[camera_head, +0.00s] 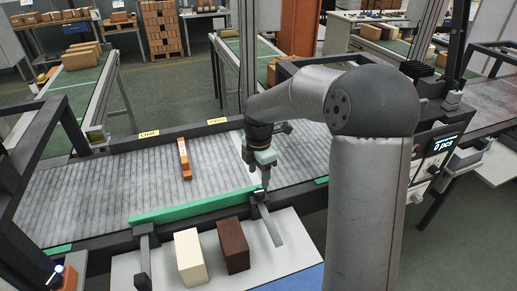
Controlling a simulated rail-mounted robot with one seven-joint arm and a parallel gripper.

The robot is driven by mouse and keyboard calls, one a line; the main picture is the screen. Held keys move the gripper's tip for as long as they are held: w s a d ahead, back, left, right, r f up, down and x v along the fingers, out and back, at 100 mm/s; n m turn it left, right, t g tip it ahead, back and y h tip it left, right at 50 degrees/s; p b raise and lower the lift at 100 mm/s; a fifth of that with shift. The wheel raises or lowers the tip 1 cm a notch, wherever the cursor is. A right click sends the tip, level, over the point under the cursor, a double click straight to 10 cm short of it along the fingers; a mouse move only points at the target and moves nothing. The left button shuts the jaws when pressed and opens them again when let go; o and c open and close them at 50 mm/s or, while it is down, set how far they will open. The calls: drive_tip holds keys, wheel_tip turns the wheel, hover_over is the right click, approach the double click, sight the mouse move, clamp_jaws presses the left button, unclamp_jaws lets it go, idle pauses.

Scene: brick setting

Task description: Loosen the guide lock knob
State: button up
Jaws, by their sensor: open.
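My gripper (263,186) points down at the right end of the green guide rail (190,208), right above a dark clamp bracket. The dark guide lock knob (257,196) seems to be at this bracket, right at the fingertips. It is small and partly hidden, and I cannot tell whether the fingers touch it. The fingers are open. The guide rail lies at a slight angle along the near side of the grey roller conveyor (90,200). A flat grey bar (273,228) runs from the bracket toward the near side.
A cream brick (190,258) and a dark brown brick (233,246) stand on a white surface in front of the rail. An orange brick (184,160) lies on the conveyor. A second dark bracket (145,245) holds the rail's left end.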

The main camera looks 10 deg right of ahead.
wheel_tip(320, 180, up, 10)
drive_tip(key=shift+r+b, duration=0.25)
drive_tip(key=shift+b, duration=0.05)
drive_tip(key=s+f+m, duration=0.3)
drive_tip(key=s+m, duration=0.7)
drive_tip(key=s, duration=0.3)
drive_tip(key=s+f+m, duration=0.4)
drive_tip(key=s+m, duration=0.7)
drive_tip(key=s, duration=0.3)
drive_tip(key=shift+s+f+m+t, duration=0.3)
